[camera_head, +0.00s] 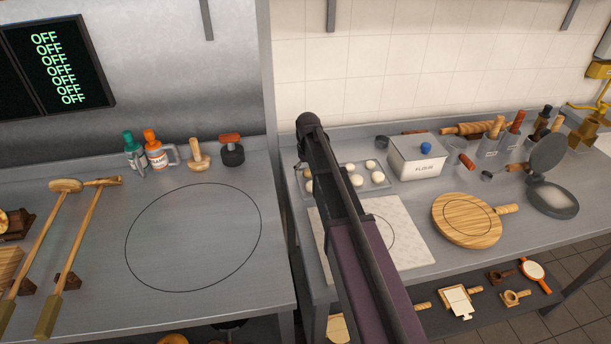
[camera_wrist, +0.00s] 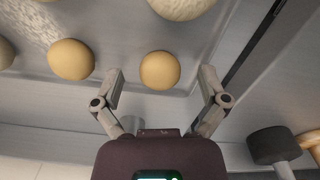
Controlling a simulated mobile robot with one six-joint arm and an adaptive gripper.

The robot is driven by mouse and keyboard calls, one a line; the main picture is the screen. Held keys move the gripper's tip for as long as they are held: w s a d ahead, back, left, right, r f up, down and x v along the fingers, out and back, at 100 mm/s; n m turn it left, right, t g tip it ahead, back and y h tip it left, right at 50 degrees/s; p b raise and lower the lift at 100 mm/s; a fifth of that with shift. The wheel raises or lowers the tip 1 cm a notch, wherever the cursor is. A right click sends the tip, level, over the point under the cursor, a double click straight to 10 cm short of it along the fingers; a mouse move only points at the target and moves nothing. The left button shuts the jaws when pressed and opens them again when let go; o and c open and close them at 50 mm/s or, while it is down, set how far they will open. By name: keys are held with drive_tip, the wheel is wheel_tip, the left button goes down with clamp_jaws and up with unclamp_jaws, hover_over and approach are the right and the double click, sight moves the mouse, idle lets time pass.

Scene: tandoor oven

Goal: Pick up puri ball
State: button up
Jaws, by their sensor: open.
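Several puri balls lie on a metal tray (camera_head: 378,188) behind the white board. In the wrist view one tan puri ball (camera_wrist: 160,70) sits between and just beyond the fingertips of my gripper (camera_wrist: 160,76), which is open and empty. A second tan ball (camera_wrist: 71,59) lies to its left, outside the left finger. A larger pale ball (camera_wrist: 182,5) is cut off at the top edge. In the head view my arm covers part of the tray and its left-hand balls; the fingertips are hidden there.
A white flour box (camera_head: 417,156) with a blue knob stands right of the tray. A white patterned board (camera_head: 405,225) lies in front, and a round wooden board (camera_head: 466,220) lies further right. The left counter has free room inside its drawn circle.

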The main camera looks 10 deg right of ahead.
sight(308, 175)
idle(0.3)
drive_tip(key=c, duration=1)
drive_tip(key=shift+r, duration=0.1)
wheel_tip(308, 175, up, 4)
drive_tip(key=p, duration=0.3)
drive_tip(key=shift+f+p, duration=0.25)
drive_tip(key=shift+p, duration=0.1)
drive_tip(key=s+d, duration=0.1)
drive_tip(key=s, duration=0.4)
drive_tip(key=s+d+r+p, duration=0.1)
drive_tip(key=s+d, duration=0.1)
drive_tip(key=s, duration=0.3)
drive_tip(key=s+d, duration=0.1)
drive_tip(key=s, duration=0.4)
drive_tip(key=shift+s+d+r, duration=0.15)
drive_tip(key=shift+s+d, duration=0.05)
drive_tip(key=shift+d, duration=0.15)
